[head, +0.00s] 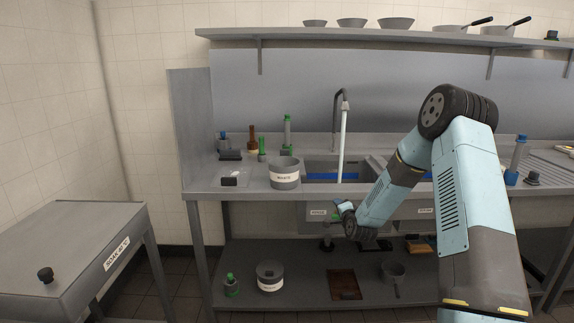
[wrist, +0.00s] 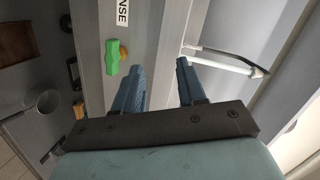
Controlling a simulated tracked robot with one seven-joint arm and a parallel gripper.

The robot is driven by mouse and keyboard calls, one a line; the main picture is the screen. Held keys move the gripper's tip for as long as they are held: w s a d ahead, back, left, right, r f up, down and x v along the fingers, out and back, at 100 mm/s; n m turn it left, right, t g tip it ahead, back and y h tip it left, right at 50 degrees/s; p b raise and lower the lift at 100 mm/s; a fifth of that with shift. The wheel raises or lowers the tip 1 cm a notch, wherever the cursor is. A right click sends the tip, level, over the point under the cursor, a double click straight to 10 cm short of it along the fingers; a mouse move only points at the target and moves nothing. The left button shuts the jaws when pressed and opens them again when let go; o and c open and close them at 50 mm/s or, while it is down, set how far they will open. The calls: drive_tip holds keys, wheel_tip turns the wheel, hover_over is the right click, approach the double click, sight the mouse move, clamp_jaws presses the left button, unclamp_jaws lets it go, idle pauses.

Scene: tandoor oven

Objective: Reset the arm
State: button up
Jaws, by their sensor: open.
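My arm is bent, with its elbow raised at the right of the head view and its forearm slanting down to the left. My gripper (head: 343,207) is small there, in front of the sink counter's front edge. In the wrist view my gripper (wrist: 160,70) shows two blue fingers apart, with nothing held between them. A green handle (wrist: 112,56) with an orange-brown end sits on the grey panel left of the fingers. I cannot tell whether the fingers touch anything.
The steel counter (head: 240,190) carries a labelled grey pot (head: 285,172), bottles and the sink tap (head: 343,135). A steel unit (head: 70,240) with a knob stands at left. Floor shows between it and the counter.

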drive_tip(key=s+r+n+g+h, duration=0.2)
drive_tip(key=s+r+n+g, duration=0.45)
drive_tip(key=s+r, duration=1.45)
drive_tip(key=s+d+r+n+g, duration=0.1)
drive_tip(key=s+r+n, duration=0.2)
drive_tip(key=s, duration=1.3)
drive_tip(key=s+d+r+n+g, duration=0.1)
drive_tip(key=s+r, duration=0.4)
drive_tip(key=s, duration=1.1)
drive_tip(key=shift+n+g, duration=0.65)
drive_tip(key=shift+n, duration=0.5)
